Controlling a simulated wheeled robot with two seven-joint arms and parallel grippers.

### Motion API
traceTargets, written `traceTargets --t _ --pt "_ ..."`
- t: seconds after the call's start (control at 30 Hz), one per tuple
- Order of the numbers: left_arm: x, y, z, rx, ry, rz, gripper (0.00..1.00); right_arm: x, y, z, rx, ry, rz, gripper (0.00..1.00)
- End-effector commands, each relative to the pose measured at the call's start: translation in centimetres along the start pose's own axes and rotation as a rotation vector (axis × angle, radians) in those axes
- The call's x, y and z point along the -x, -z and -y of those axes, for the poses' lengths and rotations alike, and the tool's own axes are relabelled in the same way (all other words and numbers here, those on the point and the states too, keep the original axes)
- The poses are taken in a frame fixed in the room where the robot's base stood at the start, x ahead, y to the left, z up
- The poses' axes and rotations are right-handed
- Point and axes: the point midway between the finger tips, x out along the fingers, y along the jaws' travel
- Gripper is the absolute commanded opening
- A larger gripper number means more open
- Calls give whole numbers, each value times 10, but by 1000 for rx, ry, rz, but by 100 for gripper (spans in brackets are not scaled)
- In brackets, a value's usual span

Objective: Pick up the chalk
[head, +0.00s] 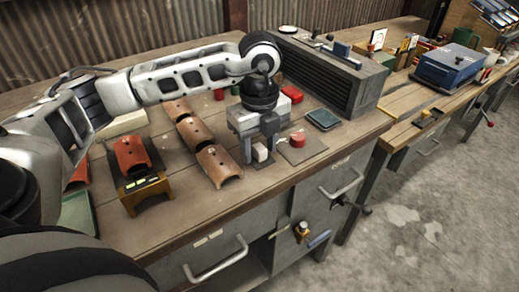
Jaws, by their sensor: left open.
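My left gripper (260,157) points down over the front middle of the workbench, with its two dark fingers apart. A small whitish block with a pinkish side, which looks like the chalk (261,152), stands between and just behind the fingertips. I cannot tell whether the fingers touch it. It seems to rest on a dark flat pad (262,163). My right gripper is not in view.
A red round piece (298,140) sits on a flat plate just right of the gripper. Curved terracotta tiles (219,167) lie to the left. The bench's front strip is clear.

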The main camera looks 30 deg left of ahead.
Motion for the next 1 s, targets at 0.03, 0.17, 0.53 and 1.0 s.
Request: traceTargets --t 0.03,0.17,0.53,1.0 --pt "0 0 0 1 0 0 45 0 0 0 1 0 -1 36" --pt "0 0 0 1 0 0 45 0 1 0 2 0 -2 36" --pt "0 0 0 1 0 0 0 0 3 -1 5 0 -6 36" --pt "36 2 -1 -1 5 1 0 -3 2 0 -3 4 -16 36"
